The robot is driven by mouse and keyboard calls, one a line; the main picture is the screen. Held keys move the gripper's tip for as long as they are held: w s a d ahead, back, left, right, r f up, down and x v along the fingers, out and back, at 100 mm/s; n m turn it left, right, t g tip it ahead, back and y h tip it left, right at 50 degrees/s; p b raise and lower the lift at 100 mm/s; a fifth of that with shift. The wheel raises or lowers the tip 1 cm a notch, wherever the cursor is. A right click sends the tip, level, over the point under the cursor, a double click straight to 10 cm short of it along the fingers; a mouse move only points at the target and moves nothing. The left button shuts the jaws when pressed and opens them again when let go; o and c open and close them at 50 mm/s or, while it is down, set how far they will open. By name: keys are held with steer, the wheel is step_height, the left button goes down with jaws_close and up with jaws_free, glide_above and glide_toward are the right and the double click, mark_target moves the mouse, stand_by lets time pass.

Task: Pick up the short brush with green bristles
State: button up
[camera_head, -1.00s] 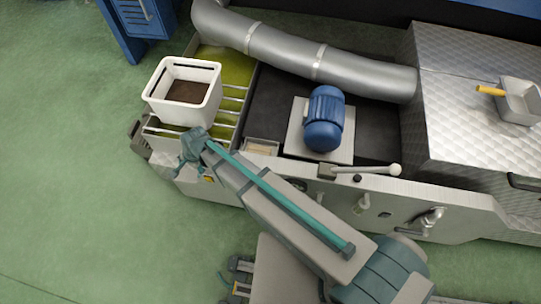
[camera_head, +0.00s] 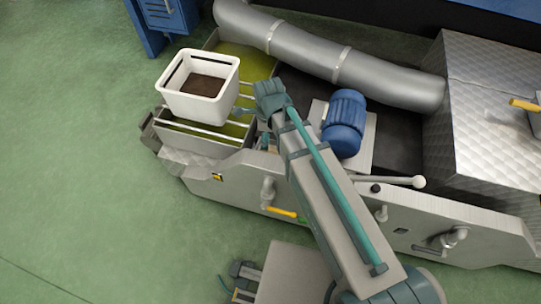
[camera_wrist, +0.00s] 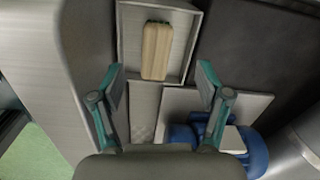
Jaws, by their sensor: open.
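A short wooden block (camera_wrist: 156,50), likely the back of the brush, lies lengthwise in a shallow metal tray (camera_wrist: 123,40) in the wrist view. In the head view, my arm covers the tray and the block, and my gripper is mostly hidden beside the machine's front edge.
A white square bin (camera_head: 170,100) with dark contents stands on the machine's left end. A blue motor (camera_head: 344,122) sits right of the tray, also close in the wrist view (camera_wrist: 250,155). A thick silver pipe (camera_head: 390,78) runs behind. A white-knobbed lever (camera_head: 395,181) is at the front.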

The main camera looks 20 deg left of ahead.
mark_target(272, 151)
steer(key=shift+s+d+r+m, duration=0.1)
steer(key=shift+d+r+m, duration=0.05)
steer(key=shift+d+m, duration=0.8)
steer(key=shift+d+h, duration=0.25)
steer(key=shift+h, duration=0.05)
steer(key=f+b, duration=0.1)
steer(key=f, duration=0.4)
steer(key=f+b, duration=0.1)
steer(key=f, duration=0.4)
steer(key=shift+a+f+b, duration=0.2)
steer(key=shift+f+b, duration=0.2)
steer(key=shift+c, duration=0.3)
steer(key=c, duration=1.2)
steer(key=shift+c, duration=0.2)
steer(key=shift+r, duration=0.2)
